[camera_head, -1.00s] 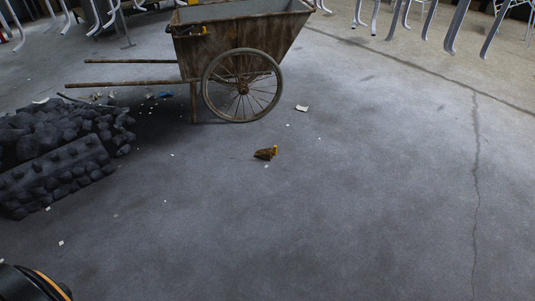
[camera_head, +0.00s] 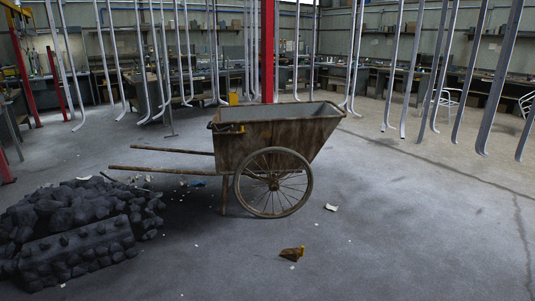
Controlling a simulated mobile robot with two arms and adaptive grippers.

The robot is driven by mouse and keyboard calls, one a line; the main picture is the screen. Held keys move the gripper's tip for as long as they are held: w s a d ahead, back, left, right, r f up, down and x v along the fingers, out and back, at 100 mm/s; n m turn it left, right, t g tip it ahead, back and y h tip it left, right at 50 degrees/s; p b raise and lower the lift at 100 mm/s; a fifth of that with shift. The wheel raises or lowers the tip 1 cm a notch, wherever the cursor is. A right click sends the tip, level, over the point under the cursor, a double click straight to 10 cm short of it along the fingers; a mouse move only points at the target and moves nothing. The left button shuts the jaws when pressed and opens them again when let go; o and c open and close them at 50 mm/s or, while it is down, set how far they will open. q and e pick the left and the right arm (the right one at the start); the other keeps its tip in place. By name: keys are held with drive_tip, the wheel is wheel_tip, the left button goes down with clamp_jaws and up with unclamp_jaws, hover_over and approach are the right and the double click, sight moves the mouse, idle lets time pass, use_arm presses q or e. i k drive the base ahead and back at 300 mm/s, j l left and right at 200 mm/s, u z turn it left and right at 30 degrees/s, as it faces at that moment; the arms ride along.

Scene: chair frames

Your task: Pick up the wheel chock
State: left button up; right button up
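The wheel chock (camera_head: 291,254) is a small brown wedge with a yellow part at its right end. It lies on the grey concrete floor, low in the view and right of centre. It sits in front of the cart's wheel, apart from it. Neither of my grippers shows in this view.
A rusty two-wheeled cart (camera_head: 268,140) with wooden handles stands behind the chock. A dark rubble heap (camera_head: 75,228) lies at the left. A white scrap (camera_head: 331,207) lies near the wheel. Metal tubes (camera_head: 408,70) hang across the back. The floor at the right is clear.

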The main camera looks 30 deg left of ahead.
sight(293, 254)
drive_tip(key=i+z, duration=0.15)
drive_tip(key=i, duration=2.25)
drive_tip(key=i+l+u, duration=0.1)
drive_tip(key=i+u, duration=0.2)
drive_tip(key=i, duration=0.2)
drive_tip(key=i+l+u, duration=0.25)
drive_tip(key=i, duration=0.25)
drive_tip(key=i+l+u, duration=0.3)
drive_tip(key=i, duration=0.15)
